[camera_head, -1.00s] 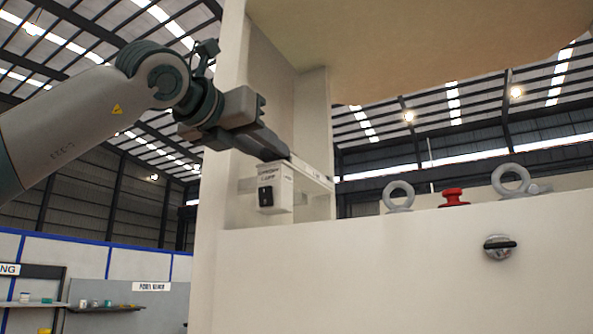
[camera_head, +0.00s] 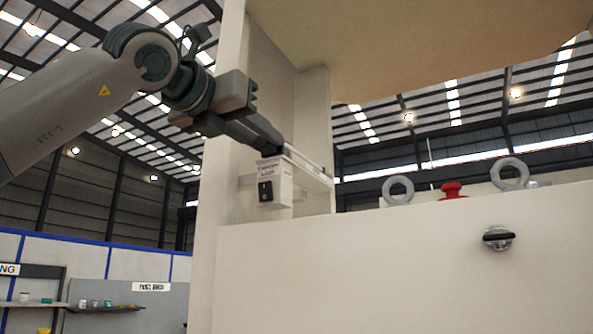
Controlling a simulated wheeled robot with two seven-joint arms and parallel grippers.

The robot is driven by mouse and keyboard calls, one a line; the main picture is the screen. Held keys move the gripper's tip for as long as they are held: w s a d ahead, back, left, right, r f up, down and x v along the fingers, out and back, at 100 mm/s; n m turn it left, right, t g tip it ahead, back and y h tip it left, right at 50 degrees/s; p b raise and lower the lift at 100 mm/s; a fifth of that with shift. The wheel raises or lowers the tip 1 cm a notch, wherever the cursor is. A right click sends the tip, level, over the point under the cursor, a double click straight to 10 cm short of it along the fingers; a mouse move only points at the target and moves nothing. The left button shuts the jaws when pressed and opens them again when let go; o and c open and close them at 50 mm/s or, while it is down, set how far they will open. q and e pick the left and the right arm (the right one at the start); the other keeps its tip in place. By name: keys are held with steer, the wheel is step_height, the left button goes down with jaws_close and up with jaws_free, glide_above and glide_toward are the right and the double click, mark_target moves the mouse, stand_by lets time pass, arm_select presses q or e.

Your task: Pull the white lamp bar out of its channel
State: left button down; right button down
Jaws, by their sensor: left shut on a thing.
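The white lamp bar (camera_head: 278,183) shows as a white box end with small dark lettering and a black patch on its front. It sits in a recess of the pale machine housing, and its length runs back to the right along a channel (camera_head: 316,178). My left gripper (camera_head: 277,148) reaches in from the upper left and is shut on the top of the lamp bar near its front end. The fingertips are partly hidden against the bar. My right gripper is out of view.
The pale housing (camera_head: 400,270) fills the right and has an upright wall beside the recess and an overhang (camera_head: 420,50) above. Two grey rings (camera_head: 398,190), a red knob (camera_head: 452,190) and a round chrome lock (camera_head: 498,239) are on it. Shelves (camera_head: 105,308) stand far left.

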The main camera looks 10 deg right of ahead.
arm_select(q)
steer(key=b+v, duration=0.7)
steer(key=v, duration=1.5)
stand_by(2.0)
steer(key=shift+s+a, duration=0.1)
stand_by(0.4)
